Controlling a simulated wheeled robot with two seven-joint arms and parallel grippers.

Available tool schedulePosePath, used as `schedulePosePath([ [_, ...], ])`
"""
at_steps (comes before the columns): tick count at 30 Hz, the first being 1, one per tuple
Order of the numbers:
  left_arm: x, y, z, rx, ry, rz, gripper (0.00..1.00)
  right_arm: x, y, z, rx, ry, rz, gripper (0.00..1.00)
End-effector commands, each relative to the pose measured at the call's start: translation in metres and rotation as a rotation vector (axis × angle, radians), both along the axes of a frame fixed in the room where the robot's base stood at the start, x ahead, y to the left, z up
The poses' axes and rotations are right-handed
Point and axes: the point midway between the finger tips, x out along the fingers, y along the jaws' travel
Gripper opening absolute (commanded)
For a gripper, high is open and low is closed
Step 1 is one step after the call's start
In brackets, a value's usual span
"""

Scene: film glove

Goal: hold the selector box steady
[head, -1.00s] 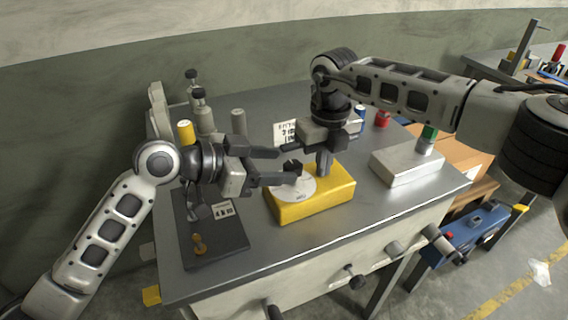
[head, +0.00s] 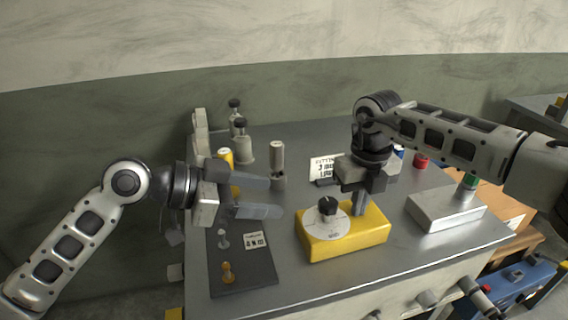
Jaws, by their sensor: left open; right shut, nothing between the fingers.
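The selector box is a yellow box (head: 368,232) on the grey workbench, with a white dial plate (head: 322,226) and a black knob (head: 327,206) on its top. My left gripper (head: 275,198) is open and empty, to the left of the box and apart from it. My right gripper (head: 358,208) points down at the top of the box, right of the knob. Its fingers are shut together with nothing between them. Their tips are at or just above the box top; I cannot tell whether they touch it.
A dark mat (head: 245,276) with small pegs and a label lies left of the box. A silver box (head: 445,212) with a green-topped part is at the right. Bottles and cylinders (head: 244,150) stand at the back left. A white sign (head: 321,167) stands behind the box.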

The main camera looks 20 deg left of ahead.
Motion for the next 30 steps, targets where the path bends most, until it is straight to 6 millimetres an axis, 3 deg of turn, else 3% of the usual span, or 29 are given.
schedulePosePath([
  [5,0.0,0.0,-0.001,0.0,0.0,0.0,0.55,-0.001,-0.002,-0.001,-0.008,0.007,-0.001,0.0],
  [21,0.0,0.0,0.0,0.0,0.0,0.0,0.55,-0.001,-0.001,0.045,-0.001,0.003,0.0,0.0],
  [30,0.0,0.0,0.0,0.0,0.0,0.0,0.55,-0.001,0.0,0.048,-0.001,0.003,0.0,0.0],
])
